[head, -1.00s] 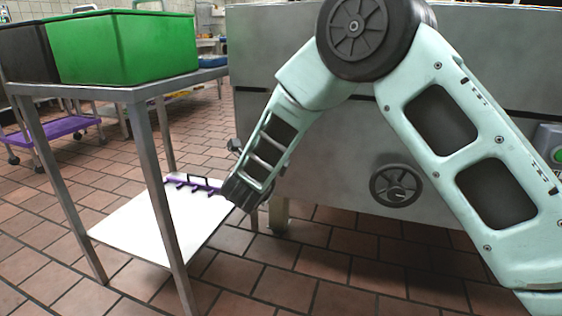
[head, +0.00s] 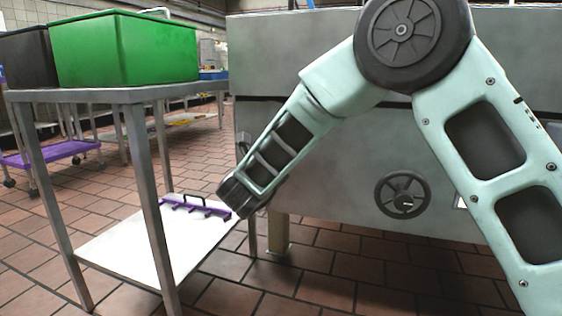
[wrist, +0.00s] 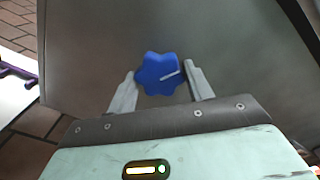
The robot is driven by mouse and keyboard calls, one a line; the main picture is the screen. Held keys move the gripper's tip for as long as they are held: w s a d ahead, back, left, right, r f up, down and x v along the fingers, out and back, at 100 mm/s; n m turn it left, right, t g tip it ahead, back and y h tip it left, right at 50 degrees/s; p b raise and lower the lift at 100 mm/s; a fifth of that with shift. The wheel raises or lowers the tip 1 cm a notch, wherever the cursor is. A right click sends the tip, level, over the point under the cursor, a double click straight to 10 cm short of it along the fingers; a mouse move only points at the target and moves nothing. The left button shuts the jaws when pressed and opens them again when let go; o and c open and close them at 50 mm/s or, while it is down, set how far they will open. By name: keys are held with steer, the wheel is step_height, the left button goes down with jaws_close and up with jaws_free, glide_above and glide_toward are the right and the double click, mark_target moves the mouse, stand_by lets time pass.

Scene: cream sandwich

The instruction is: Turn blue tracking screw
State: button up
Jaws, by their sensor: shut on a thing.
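The blue tracking screw (wrist: 160,74) is a lobed, star-shaped knob with a pale line on its face. In the wrist view it stands against the grey metal side of the machine (wrist: 230,40). My gripper (wrist: 162,71) has one finger on each side of the knob and is shut on it. The pale line points toward the right finger. In the head view, my gripper (head: 240,195) is at the lower left end of the machine (head: 300,190), and the knob and fingertips are hidden there.
A metal table (head: 130,95) with a green bin (head: 125,50) stands close on the left. Its white lower shelf (head: 130,250) holds a purple rack (head: 195,207) near my gripper. A black handwheel (head: 403,194) is on the machine's front. Tiled floor lies below.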

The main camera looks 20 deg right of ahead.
steer(key=shift+f, duration=0.1)
steer(key=o, duration=1)
steer(key=shift+s, duration=0.1)
steer(key=shift+p+v, duration=2.75)
steer(key=shift+v, duration=5.95)
